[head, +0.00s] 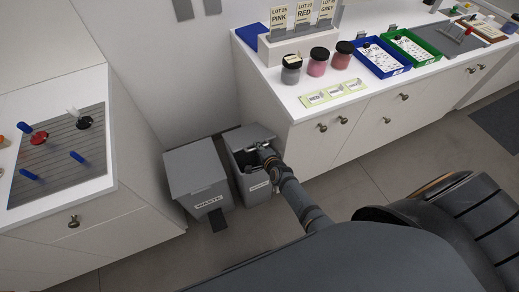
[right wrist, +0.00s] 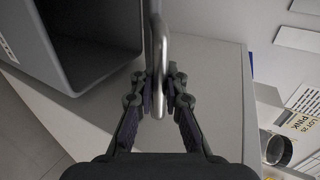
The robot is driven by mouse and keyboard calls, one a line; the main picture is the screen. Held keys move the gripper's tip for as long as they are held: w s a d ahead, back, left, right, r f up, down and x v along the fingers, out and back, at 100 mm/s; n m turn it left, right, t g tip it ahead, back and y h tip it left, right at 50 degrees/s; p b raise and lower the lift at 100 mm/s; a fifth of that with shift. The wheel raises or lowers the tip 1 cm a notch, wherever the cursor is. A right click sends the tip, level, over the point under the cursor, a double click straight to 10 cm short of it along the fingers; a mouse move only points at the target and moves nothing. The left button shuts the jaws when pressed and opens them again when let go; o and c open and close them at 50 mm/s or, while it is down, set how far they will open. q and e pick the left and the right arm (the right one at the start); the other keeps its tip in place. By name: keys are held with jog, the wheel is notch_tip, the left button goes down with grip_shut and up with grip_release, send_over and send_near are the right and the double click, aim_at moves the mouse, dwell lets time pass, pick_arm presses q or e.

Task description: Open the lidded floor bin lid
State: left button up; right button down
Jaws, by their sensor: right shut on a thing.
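Two grey floor bins stand side by side. The right bin (head: 254,188) shows a dark opening at its top front, and its grey lid (head: 248,135) is up behind that opening. My right gripper (head: 265,151) is at the top of this bin. In the right wrist view my right gripper (right wrist: 159,88) is shut on a thin grey rounded bar (right wrist: 161,45), apparently a handle seen edge-on. A dark open box mouth (right wrist: 95,35) is beside it at the left. How far the lid is raised is hard to tell. My left gripper is out of view.
The left bin (head: 196,170), labelled WASTE, is closed, with a dark pedal (head: 217,222) in front. The white counter (head: 290,90) with jars and trays is at the right. A cabinet (head: 100,225) stands left. Tiled floor is free in front.

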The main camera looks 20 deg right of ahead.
jog(key=shift+w+r, duration=0.25)
jog(key=shift+r, duration=0.1)
jog(key=c, duration=1.4)
grip_release()
jog(key=shift+s, duration=0.2)
jog(key=v, duration=1.2)
